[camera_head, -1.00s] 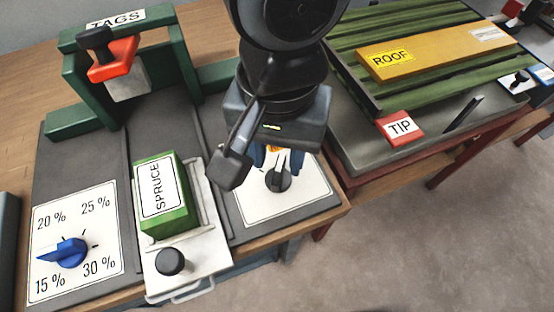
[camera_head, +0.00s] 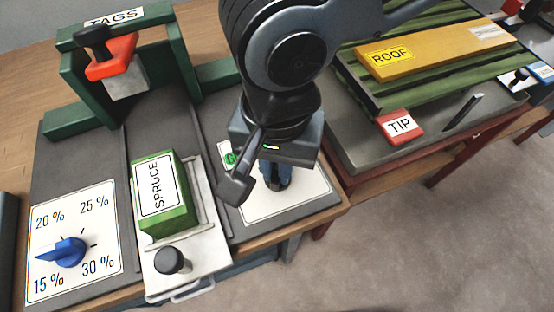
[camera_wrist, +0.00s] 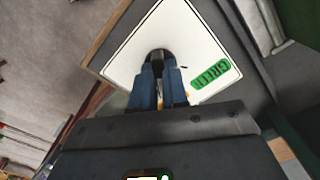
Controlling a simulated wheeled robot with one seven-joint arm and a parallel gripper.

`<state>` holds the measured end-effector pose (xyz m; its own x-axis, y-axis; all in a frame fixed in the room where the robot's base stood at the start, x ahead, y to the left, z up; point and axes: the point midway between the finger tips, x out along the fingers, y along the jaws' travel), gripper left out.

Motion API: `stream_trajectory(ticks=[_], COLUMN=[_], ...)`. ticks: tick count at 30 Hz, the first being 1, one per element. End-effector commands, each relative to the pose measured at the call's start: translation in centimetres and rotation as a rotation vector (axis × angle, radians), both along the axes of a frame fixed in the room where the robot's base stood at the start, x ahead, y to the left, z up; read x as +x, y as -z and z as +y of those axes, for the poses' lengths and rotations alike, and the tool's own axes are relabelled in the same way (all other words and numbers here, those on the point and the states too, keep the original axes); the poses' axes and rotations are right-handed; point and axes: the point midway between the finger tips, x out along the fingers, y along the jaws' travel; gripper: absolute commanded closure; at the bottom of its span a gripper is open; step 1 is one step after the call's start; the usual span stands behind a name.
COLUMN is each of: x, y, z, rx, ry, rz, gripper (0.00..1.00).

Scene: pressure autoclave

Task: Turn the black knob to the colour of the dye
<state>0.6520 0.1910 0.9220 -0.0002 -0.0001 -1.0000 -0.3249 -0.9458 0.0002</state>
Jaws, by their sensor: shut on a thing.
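The black knob (camera_wrist: 158,54) stands on a white dial plate (camera_head: 302,192). In the wrist view my gripper (camera_wrist: 159,72) has its blue fingers closed on the knob from both sides. In the head view my gripper (camera_head: 273,178) covers most of the knob, so its pointing direction is hidden. A green label reading GREEN (camera_wrist: 211,75) is on the plate, and it shows partly in the head view (camera_head: 229,158). An orange patch beside the fingers is mostly hidden. A green block marked SPRUCE (camera_head: 163,190) sits in a grey holder left of the dial.
A blue knob (camera_head: 65,252) with percent marks is at the left. A green frame marked TAGS (camera_head: 110,20) holds a red-handled stamp. A yellow ROOF board (camera_head: 440,50) and red TIP tag (camera_head: 399,126) are at the right.

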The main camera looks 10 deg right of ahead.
Motion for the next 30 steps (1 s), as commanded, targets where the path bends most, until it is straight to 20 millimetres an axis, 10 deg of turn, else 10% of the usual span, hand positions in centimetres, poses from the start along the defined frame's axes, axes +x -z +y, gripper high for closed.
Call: stream_trajectory(ticks=[30], x=[-0.14], y=[-0.34], z=[-0.13], rx=[0.004], ry=[-0.409], rz=[0.004], gripper=[1.00])
